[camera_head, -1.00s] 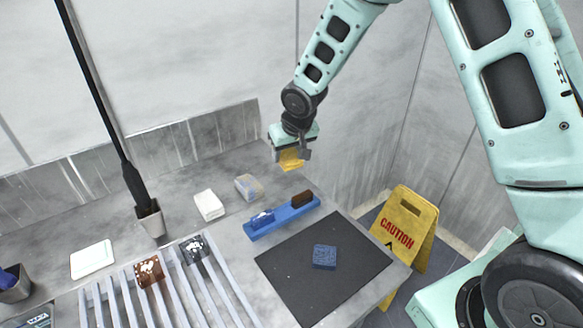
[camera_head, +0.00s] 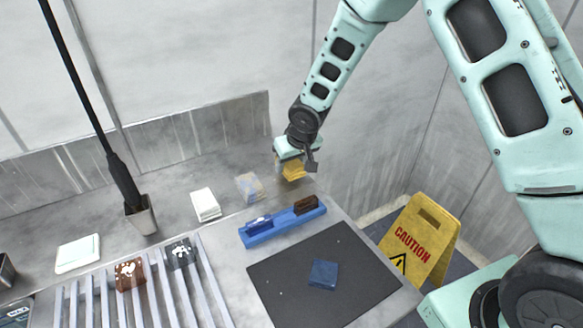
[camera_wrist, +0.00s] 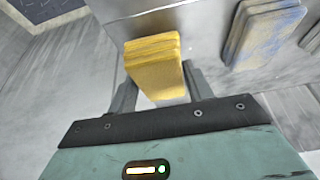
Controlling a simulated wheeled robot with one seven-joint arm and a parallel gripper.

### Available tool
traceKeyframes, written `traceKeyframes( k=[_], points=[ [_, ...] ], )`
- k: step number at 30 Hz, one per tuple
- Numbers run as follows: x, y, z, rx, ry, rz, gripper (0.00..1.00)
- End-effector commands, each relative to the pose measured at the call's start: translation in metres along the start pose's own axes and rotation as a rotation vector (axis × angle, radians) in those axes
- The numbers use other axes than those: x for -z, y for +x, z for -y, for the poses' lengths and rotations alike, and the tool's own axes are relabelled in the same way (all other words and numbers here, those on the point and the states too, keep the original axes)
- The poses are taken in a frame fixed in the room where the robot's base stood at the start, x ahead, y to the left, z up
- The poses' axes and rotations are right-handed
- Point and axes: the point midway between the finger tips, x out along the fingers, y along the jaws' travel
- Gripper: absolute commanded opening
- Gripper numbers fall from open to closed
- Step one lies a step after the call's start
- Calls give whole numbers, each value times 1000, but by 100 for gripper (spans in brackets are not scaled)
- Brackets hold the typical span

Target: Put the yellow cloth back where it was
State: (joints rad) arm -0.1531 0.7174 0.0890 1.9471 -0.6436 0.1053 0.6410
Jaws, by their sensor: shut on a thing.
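The yellow cloth (camera_head: 293,170) is a folded stack held in my gripper (camera_head: 297,165), above the back right part of the grey counter. In the wrist view the cloth (camera_wrist: 155,68) sits between the two fingers of my gripper (camera_wrist: 157,88), which is shut on it. A folded yellow-and-blue stained cloth (camera_head: 249,187) lies on the counter to the left of my gripper, and it also shows in the wrist view (camera_wrist: 262,32). I cannot tell whether the held cloth touches the counter.
A white cloth stack (camera_head: 205,204) lies further left. A blue holder (camera_head: 283,228) with brushes stands in front, by a black mat (camera_head: 330,300) with a blue block (camera_head: 323,274). A slatted rack (camera_head: 150,300) holds two blocks. A caution sign (camera_head: 418,240) stands at the right.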

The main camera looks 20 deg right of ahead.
Motion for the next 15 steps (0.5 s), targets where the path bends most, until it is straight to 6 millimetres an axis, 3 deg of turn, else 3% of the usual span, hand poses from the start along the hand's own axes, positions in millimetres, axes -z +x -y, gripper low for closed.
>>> traceKeyframes(
  k=[4,15],
  points=[
    [-8,18,0,0,-3,2,32],
    [-10,23,0,0,-1,0,32]
  ],
)
